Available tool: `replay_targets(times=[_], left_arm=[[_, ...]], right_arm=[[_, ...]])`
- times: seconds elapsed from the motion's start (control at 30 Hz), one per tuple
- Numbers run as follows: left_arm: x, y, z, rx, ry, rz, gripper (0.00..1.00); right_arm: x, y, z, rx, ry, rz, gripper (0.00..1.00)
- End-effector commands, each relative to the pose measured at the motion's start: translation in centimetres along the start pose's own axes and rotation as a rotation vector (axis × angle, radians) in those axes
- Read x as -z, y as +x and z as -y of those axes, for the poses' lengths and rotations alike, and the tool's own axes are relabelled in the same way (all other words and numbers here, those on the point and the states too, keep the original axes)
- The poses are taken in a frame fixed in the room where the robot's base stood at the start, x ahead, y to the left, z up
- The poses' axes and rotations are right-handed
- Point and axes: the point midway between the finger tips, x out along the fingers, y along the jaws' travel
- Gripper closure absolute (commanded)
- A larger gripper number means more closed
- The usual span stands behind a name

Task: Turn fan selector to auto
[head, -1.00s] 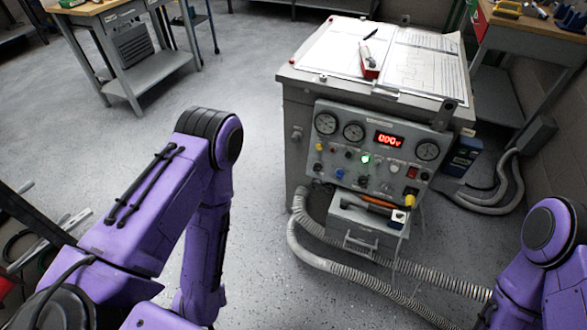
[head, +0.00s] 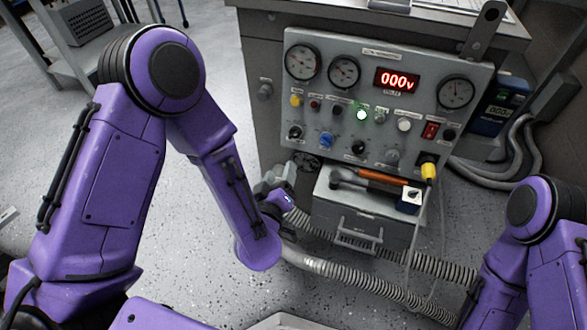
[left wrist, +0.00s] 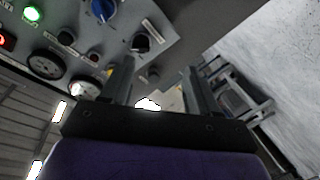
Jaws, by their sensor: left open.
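The grey control panel (head: 310,95) carries several knobs. A blue knob (head: 326,140) is in its lower row, with a black knob (head: 295,132) to its left and another black knob (head: 357,147) to its right. Labels are too small to read, so I cannot tell which is the fan selector. My left gripper (head: 280,178) is low and left of the panel, partly hidden by its wrist. In the left wrist view its fingers (left wrist: 156,75) are apart and empty. A black knob (left wrist: 140,42) shows just beyond one fingertip, with the blue knob (left wrist: 103,10) past it. My right gripper is out of view.
A grey drawer box (head: 350,205) with an orange-handled tool (head: 380,177) on top stands below the panel. Corrugated hoses (head: 340,270) run along the floor. The display (head: 397,79) reads 000v, and a green lamp (head: 362,115) is lit.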

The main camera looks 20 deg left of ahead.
Motion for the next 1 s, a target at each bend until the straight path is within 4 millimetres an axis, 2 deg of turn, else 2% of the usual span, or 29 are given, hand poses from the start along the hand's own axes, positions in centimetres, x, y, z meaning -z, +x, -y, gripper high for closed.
replay_targets(times=[0.03,0.1,0.27,0.6,0.7,0.83,1.0], left_arm=[[-1.0,0.7,0.0,-0.036,-0.032,-0.045,0.40],[-0.5,0.9,-1.1,-0.070,-0.065,-0.090,0.40],[0.4,1.8,-2.2,-0.090,-0.093,-0.124,0.40],[1.4,8.9,-2.6,-0.085,-0.092,-0.123,0.40],[1.5,10.3,-2.8,-0.086,-0.090,-0.122,0.40],[1.6,11.2,-3.0,-0.087,-0.088,-0.119,0.40],[1.6,11.3,-3.0,-0.088,-0.087,-0.118,0.40]], right_arm=[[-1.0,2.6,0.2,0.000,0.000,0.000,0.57],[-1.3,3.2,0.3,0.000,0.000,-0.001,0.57],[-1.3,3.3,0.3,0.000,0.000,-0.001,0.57],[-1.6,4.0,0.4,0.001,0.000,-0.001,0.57],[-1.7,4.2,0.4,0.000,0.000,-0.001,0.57],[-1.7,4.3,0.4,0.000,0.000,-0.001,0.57],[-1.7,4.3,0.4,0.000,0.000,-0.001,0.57]])
